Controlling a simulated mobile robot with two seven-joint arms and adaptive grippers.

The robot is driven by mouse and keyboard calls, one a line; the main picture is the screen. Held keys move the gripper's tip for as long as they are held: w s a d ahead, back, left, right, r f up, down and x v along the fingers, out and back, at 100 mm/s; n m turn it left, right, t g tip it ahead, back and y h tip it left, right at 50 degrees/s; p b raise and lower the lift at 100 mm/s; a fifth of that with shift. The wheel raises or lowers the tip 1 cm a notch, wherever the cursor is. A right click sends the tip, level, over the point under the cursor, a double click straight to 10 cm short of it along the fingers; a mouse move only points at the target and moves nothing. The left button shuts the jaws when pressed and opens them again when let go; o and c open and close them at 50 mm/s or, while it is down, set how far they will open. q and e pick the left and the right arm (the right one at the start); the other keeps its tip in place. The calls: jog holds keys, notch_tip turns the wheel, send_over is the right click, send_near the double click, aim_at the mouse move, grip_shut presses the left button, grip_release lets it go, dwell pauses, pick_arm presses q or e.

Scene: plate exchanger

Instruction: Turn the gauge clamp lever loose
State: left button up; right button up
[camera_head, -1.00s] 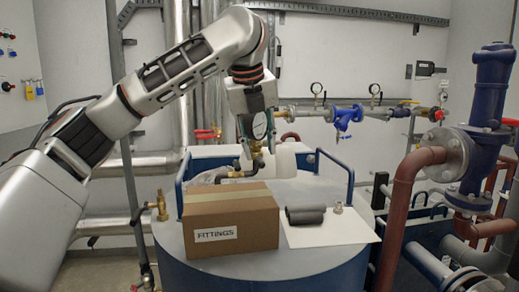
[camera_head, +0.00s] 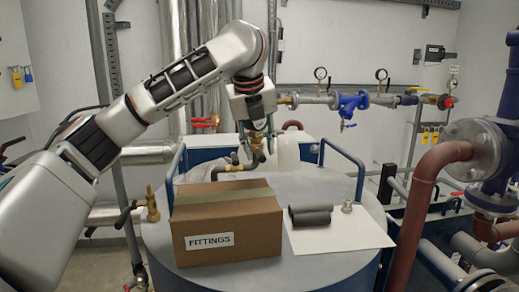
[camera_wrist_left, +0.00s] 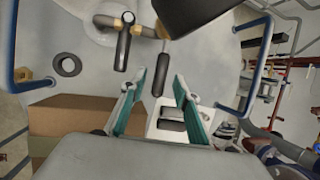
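A dark, slim lever (camera_wrist_left: 160,80) hangs from the end of the brass pipe fitting (camera_wrist_left: 142,28) in the left wrist view. It looks like the gauge clamp lever. My left gripper (camera_wrist_left: 158,101) is open, its two teal fingers spread either side of the lever's lower end; I see no clear contact. A dark T-shaped handle (camera_wrist_left: 123,42) stands left of it. A large dark body (camera_wrist_left: 195,14), perhaps the gauge, covers the upper middle. In the head view my left gripper (camera_head: 257,143) hangs over the tank-top piping (camera_head: 237,168) and hides the lever. The right gripper is out of view.
Blue rails (camera_head: 345,160) flank the lid.

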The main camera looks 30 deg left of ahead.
pick_arm(q)
jog(key=shift+w+f, duration=0.15)
jog(key=shift+f, duration=0.25)
grip_shut()
